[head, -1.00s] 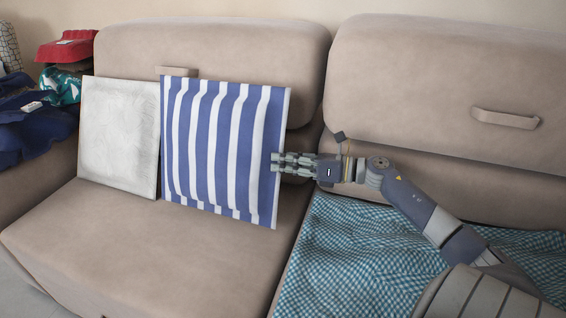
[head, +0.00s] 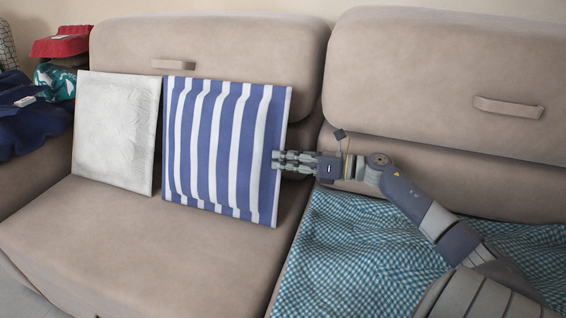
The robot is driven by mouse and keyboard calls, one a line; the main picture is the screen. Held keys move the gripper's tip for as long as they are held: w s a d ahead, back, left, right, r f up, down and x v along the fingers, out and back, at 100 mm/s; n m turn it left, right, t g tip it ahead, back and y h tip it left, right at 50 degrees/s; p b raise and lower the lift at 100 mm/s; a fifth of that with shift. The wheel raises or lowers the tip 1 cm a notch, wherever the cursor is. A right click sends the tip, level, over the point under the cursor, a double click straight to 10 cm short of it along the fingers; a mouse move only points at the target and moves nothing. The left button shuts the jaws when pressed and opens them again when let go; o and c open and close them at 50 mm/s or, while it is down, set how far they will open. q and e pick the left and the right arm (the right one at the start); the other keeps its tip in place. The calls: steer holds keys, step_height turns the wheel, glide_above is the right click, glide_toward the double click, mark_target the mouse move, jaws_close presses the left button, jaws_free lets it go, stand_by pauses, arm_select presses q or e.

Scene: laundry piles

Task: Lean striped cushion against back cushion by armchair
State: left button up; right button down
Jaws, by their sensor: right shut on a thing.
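The striped cushion (head: 222,148), blue and white, stands nearly upright on the left seat of the beige sofa (head: 110,235), in front of the left back cushion (head: 225,48). Whether its back touches that cushion is hidden. My right gripper (head: 277,161) comes in from the right and is shut on the striped cushion's right edge. A white square cushion (head: 115,130) leans just left of the striped one, near the left armrest. My left gripper is not in view.
A teal checkered cloth (head: 350,255) covers the right seat under my right arm. Folded clothes in dark blue (head: 35,125), teal and red (head: 62,42) lie on the left armrest. The front of the left seat is clear.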

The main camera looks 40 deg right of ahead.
steer(key=shift+r, duration=0.1)
steer(key=c, duration=1.6)
jaws_free()
steer(key=shift+c, duration=0.2)
steer(key=v, duration=1.2)
